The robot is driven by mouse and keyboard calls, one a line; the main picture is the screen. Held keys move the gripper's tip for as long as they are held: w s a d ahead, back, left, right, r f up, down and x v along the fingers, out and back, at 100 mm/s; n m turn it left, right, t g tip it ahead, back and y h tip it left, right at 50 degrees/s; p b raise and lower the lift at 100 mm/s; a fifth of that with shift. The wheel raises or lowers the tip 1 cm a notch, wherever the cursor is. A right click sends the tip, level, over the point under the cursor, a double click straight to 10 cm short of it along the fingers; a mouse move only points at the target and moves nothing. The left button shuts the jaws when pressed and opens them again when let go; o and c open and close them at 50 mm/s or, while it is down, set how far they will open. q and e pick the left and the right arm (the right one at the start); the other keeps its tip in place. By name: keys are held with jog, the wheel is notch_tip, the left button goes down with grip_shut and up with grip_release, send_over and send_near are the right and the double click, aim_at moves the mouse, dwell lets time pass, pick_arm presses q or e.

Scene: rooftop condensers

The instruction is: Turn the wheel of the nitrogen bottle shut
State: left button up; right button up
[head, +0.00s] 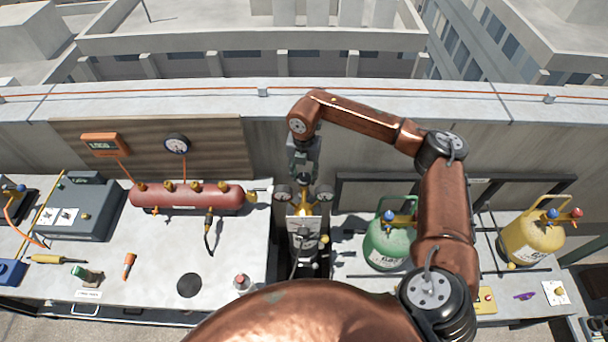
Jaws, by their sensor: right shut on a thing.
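The nitrogen bottle (307,242) stands upright in the gap between the two benches, with a brass regulator (302,202) and a round gauge on either side at its top. My right arm reaches over from the right, and my right gripper (302,174) points down onto the top of the bottle. It is shut on the wheel there. The wheel is mostly hidden by the gripper, so its turn position cannot be told. My left gripper is not in view.
A red manifold (187,197) lies on the left bench. A green cylinder (385,246) stands right of the bottle, partly behind my arm, and a yellow cylinder (530,240) stands farther right. A concrete parapet (200,103) runs behind the benches.

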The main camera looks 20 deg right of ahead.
aim_at(304, 177)
jog(key=shift+w+d+r+m, duration=0.1)
jog(key=shift+m, duration=0.3)
jog(key=o, duration=1.2)
jog(key=shift+c, duration=0.2)
notch_tip(304, 177, up, 12)
